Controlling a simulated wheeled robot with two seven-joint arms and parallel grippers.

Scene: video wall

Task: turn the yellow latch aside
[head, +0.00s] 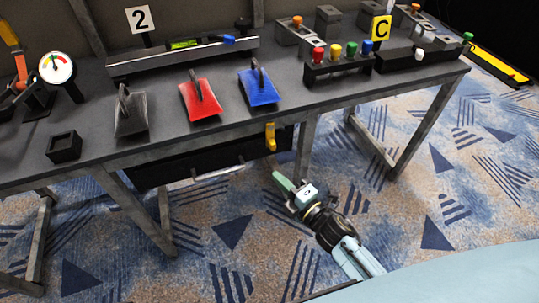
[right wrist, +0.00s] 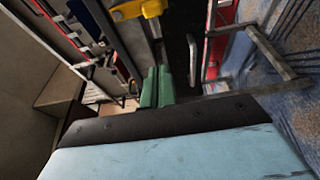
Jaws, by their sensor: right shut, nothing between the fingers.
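The yellow latch (head: 270,137) sits at the front of the table, by the right end of the black drawer (head: 150,175), and hangs roughly upright in the head view. It also shows at the top of the right wrist view (right wrist: 130,11). My right gripper (head: 279,179) is below the latch and a little to its right in the head view, apart from it. Its green fingers (right wrist: 157,88) are shut together with nothing between them, pointing towards the latch area. My left gripper is not in view.
The drawer has a silver bar handle (head: 218,174). On the table (head: 160,151) stand grey, red (head: 201,100) and blue (head: 259,88) handled blocks and a row of coloured knobs (head: 336,54). Table legs stand either side; the carpet before the table is clear.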

